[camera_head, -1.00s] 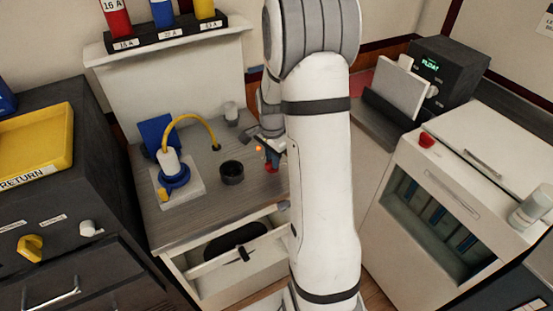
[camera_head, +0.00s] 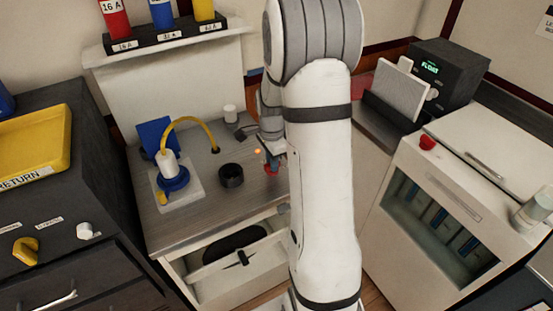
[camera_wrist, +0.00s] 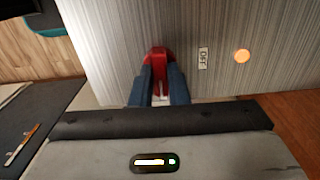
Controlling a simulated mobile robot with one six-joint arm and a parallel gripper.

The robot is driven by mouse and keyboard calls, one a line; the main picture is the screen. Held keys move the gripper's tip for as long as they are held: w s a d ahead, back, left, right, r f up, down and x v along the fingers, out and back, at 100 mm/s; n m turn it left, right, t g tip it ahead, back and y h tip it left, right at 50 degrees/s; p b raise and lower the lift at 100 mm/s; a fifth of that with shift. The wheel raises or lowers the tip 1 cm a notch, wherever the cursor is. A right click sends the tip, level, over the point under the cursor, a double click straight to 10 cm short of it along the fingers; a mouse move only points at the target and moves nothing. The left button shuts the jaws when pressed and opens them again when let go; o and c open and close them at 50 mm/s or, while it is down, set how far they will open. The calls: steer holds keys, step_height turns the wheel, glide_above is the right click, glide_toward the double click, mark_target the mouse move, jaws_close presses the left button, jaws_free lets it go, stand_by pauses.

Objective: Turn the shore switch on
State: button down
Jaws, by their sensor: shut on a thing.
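A red switch handle (camera_wrist: 158,60) stands out from the grey grained panel in the wrist view. The blue fingers of my gripper (camera_wrist: 158,75) are shut on it, one on each side, and hide its lower part. A small label reading OFF (camera_wrist: 203,58) is just right of the handle, and a lit orange lamp (camera_wrist: 242,56) is farther right. In the head view, my gripper (camera_head: 268,157) is low over the right side of the grey worktop (camera_head: 195,225), with the red handle (camera_head: 271,170) at its fingertips. My arm hides part of this area.
An open drawer (camera_head: 235,258) is below the worktop's front. A white cabinet with a red knob (camera_head: 427,142) stands right of my arm.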

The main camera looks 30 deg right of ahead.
steer(key=c, duration=1.4)
jaws_free()
step_height(320, 180, up, 8)
steer(key=shift+f, duration=0.1)
steer(key=s+a+r+n+t, duration=0.1)
steer(key=s+a+r+n, duration=0.3)
steer(key=s+n, duration=0.5)
steer(key=s+a+r+n+t, duration=0.1)
steer(key=s+a+r+n, duration=0.3)
steer(key=s+a+n, duration=0.4)
steer(key=s, duration=0.2)
steer(key=shift+s+a+n+t, duration=0.4)
